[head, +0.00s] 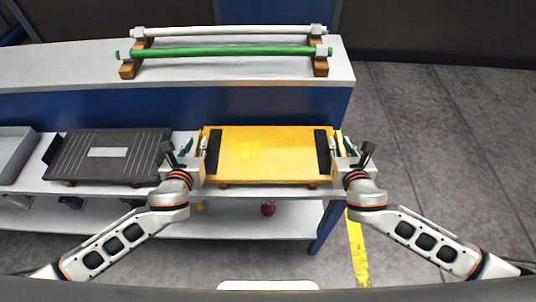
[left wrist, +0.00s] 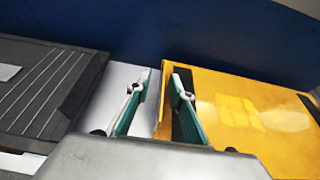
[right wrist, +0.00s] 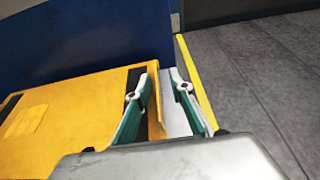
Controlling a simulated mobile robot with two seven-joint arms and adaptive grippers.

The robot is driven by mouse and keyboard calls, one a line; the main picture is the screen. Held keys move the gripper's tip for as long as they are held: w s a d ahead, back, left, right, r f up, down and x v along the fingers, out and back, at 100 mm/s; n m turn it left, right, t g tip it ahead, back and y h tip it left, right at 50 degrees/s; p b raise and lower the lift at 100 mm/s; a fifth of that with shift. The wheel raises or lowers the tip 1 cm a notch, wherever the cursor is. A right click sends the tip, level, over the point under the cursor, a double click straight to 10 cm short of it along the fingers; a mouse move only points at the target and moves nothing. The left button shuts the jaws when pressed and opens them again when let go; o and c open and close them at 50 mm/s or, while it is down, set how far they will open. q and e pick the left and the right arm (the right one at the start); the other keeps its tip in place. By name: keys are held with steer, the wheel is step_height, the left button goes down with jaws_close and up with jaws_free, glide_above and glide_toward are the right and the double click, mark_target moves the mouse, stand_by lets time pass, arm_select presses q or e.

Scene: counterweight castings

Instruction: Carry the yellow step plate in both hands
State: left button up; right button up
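The yellow step plate (head: 265,150) lies flat on the middle shelf, with a black strip near each end. My left gripper (head: 193,148) is at its left end. In the left wrist view (left wrist: 158,88) its fingers are open on either side of the plate's raised left edge, with a gap to the outer finger. My right gripper (head: 342,147) is at the right end. In the right wrist view (right wrist: 160,90) its fingers are open astride the raised right edge, with a gap to the outer finger. The lower parts of the fingers are hidden by the gripper housings.
A dark ribbed plate (head: 108,153) lies close to the left of my left gripper, with a grey tray (head: 14,152) beyond. Green (head: 225,53) and white (head: 230,31) bars rest on the upper ledge. Open floor (head: 440,140) with a yellow line (head: 356,250) lies right.

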arm_select(q)
steer(key=shift+d, duration=0.15)
arm_select(e)
steer(key=shift+a, duration=0.15)
arm_select(q)
steer(key=shift+s, duration=0.1)
steer(key=shift+s, duration=0.3)
arm_select(e)
steer(key=shift+s, duration=0.1)
arm_select(q)
steer(key=v, duration=1.1)
steer(key=shift+r, duration=0.2)
arm_select(e)
steer(key=v, duration=1.2)
